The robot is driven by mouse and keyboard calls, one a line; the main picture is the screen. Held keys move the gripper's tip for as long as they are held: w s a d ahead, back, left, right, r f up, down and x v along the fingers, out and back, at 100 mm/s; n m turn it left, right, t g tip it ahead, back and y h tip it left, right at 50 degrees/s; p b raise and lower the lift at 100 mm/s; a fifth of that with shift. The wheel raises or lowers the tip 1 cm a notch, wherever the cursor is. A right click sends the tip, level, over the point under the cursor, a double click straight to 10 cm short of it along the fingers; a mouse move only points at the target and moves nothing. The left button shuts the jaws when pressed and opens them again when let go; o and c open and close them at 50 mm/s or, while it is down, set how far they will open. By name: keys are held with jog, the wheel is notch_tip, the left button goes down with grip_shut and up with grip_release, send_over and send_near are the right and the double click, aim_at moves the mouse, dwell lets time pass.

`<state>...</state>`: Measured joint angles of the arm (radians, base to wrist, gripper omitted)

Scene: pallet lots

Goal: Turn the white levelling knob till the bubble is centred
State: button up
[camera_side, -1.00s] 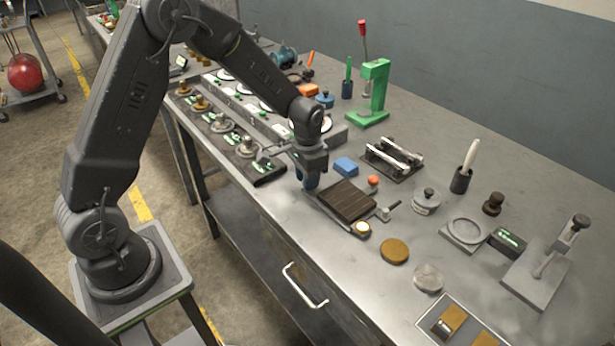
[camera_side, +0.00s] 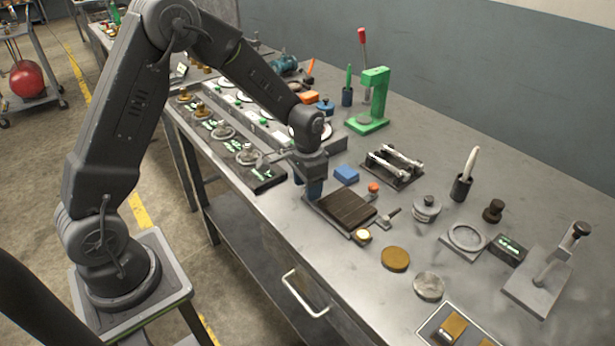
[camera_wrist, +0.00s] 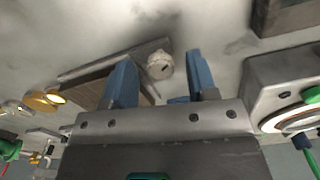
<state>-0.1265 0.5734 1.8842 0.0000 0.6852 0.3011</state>
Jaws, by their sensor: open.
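My gripper (camera_wrist: 161,76) is open, its two blue fingers apart in the wrist view. The knob stands at the corner of a low fixture with a dark ribbed plate (camera_wrist: 88,88). In the side view my gripper (camera_side: 308,190) is at the left end of this dark plate (camera_side: 346,209) and hides the knob. A small cream disc with a gold rim (camera_side: 362,237), perhaps the level, is at the plate's front corner; its bubble is too small to read.
A blue block (camera_side: 346,175) and an orange knob (camera_side: 374,188) lie close behind the plate. A row of dials (camera_side: 246,155) is left of my gripper. A brass disc (camera_side: 395,259) and a silver disc (camera_side: 429,287) lie at the right front.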

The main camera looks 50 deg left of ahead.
notch_tip(320, 180, up, 14)
dwell(0.4)
jog(key=shift+f, duration=0.1)
jog(key=s+d+r+t, duration=0.1)
jog(key=s+r+t, duration=0.1)
jog(key=s, duration=0.5)
jog(key=s+d+r+n+t, duration=0.1)
jog(key=s+d+r, duration=0.1)
jog(key=s, duration=0.5)
jog(key=s+d+r+n+t, duration=0.1)
jog(key=s+r, duration=0.3)
jog(key=s, duration=0.4)
jog(key=shift+d+r+t, duration=0.15)
jog(key=shift+d+t, duration=0.55)
jog(key=shift+t, duration=0.1)
